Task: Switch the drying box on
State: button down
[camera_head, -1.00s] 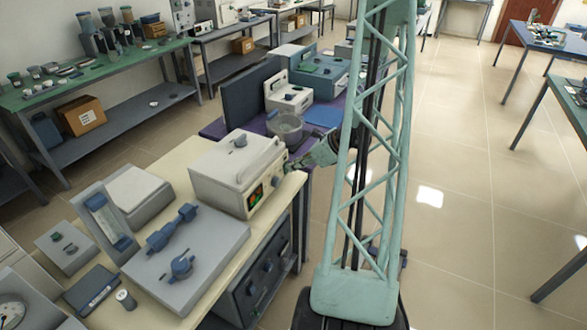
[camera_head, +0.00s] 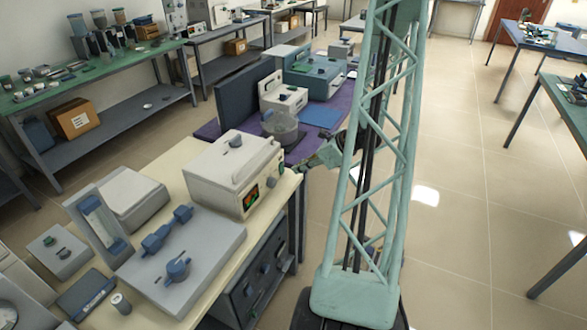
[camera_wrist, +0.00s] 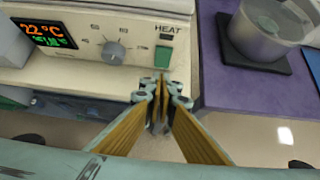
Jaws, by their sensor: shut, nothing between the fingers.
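The drying box (camera_head: 228,160) is a cream box with a dark display and knobs on its front, at the edge of the cream bench. In the wrist view its front panel (camera_wrist: 90,75) shows a lit display (camera_wrist: 48,35) reading 22 °C, a grey knob (camera_wrist: 115,50), and a green switch (camera_wrist: 162,57) by the word HEAT. My gripper (camera_wrist: 160,88) is shut and empty, its tips just below the green switch in the picture; contact cannot be told. In the head view my gripper (camera_head: 306,168) is at the box's right front, partly behind my own column.
A purple bench (camera_wrist: 225,85) adjoins on the right, with a clear pot (camera_wrist: 265,30) on a dark base. A grey unit with blue valves (camera_head: 190,265) stands nearer on the cream bench. Open floor (camera_head: 450,230) lies to the right.

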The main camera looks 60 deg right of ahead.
jog(key=p+v, duration=0.1)
jog(key=v, duration=0.8)
jog(key=shift+r, duration=0.5)
